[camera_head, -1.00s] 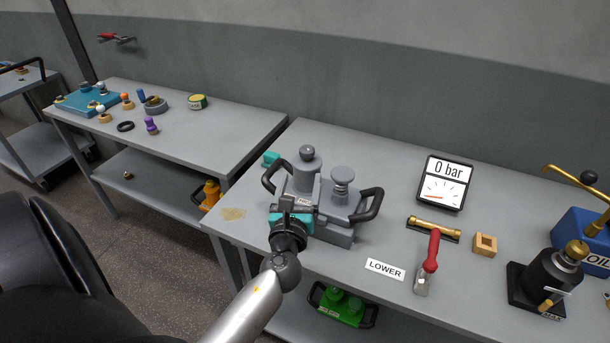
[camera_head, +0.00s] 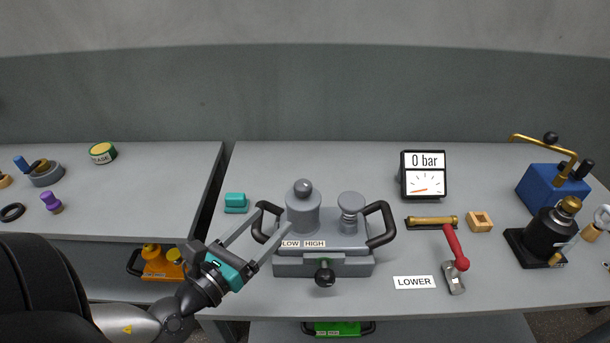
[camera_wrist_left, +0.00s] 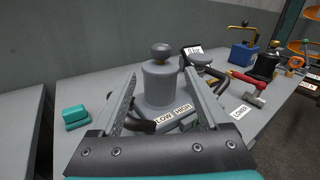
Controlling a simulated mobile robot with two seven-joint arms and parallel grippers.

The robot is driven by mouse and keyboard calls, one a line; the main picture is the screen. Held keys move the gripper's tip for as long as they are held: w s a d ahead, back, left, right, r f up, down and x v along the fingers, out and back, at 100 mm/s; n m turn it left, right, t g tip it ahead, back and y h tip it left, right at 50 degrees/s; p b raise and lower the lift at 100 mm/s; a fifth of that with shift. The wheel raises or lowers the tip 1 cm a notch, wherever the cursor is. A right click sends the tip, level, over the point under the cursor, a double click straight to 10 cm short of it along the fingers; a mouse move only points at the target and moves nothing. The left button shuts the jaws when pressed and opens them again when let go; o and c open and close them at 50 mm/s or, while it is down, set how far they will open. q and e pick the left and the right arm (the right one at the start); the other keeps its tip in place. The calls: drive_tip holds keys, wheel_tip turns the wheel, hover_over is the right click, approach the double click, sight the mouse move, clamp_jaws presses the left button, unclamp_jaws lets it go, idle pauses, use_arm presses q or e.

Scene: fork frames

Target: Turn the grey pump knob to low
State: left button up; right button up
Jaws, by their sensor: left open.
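The grey pump (camera_head: 345,264) stands on the bench with two black side handles. LOW and HIGH labels (camera_head: 303,244) are on its front, also readable in the left wrist view (camera_wrist_left: 174,114). A small dark knob (camera_head: 324,276) sticks out of the front face, below and slightly right of the HIGH label. I cannot make out its exact setting. My left gripper (camera_head: 274,222) is open and empty at the pump's left front, its fingers pointing toward the left handle and the large cylinder (camera_head: 303,215). In the head view it appears clear of the knob. My right gripper is not in view.
A teal block (camera_head: 235,203) lies left of the pump. A gap separates the left bench.

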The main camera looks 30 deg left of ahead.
sight(303, 188)
use_arm(q)
drive_tip(key=w, duration=1)
drive_tip(key=w+d+p, duration=0.1)
drive_tip(key=w, duration=0.4)
drive_tip(key=shift+w, duration=0.15)
clamp_jaws()
idle(0.6)
